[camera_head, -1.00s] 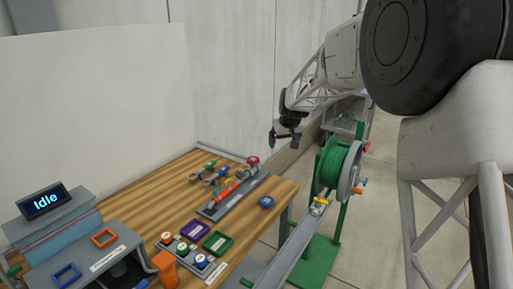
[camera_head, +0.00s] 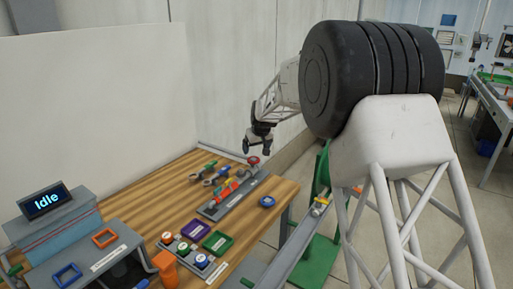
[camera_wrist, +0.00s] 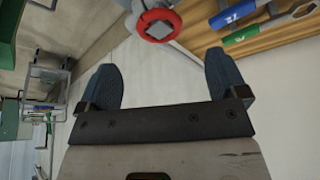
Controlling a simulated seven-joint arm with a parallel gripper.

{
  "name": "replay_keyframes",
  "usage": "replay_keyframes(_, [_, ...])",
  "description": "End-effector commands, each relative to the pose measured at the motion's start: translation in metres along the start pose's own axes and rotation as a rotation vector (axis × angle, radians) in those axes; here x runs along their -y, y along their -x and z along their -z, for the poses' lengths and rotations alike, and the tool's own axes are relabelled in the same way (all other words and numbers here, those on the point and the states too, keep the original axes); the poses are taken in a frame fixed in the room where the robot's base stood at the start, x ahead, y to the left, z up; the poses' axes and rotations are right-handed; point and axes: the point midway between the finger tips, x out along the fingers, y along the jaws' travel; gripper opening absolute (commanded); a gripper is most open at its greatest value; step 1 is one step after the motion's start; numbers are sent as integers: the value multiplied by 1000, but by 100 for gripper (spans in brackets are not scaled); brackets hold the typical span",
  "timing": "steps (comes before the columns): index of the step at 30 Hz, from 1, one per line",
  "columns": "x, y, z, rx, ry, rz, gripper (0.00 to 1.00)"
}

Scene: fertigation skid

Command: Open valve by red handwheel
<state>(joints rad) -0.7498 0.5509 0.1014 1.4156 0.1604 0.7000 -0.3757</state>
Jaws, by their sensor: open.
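The red handwheel (camera_head: 253,160) sits on the far end of the grey valve rail (camera_head: 235,195) on the wooden table. In the wrist view the red handwheel (camera_wrist: 158,22) shows at the top, just beyond and between my fingertips. My gripper (camera_head: 257,146) hangs above and close to the handwheel at the back of the table. In the wrist view my gripper (camera_wrist: 163,80) is open and empty, its two dark fingers spread apart. It looks apart from the wheel. An orange-red pipe body (camera_head: 229,188) lies along the rail.
Hand tools (camera_head: 204,175) lie left of the rail. Purple (camera_head: 197,229) and green (camera_head: 218,241) trays and several round buttons sit in front. The display (camera_head: 46,202) reads "Idle". A green reel stand (camera_head: 313,258) stands beside the table.

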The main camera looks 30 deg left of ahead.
Motion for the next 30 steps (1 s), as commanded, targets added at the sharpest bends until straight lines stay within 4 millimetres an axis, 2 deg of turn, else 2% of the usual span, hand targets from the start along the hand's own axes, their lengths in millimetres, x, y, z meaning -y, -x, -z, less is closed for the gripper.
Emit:
replay_keyframes(8, [0,-15,-1,1,0,0,91])
replay_keyframes(21, [0,-61,-1,1,0,0,91])
replay_keyframes(30, [0,-76,0,0,0,0,91])
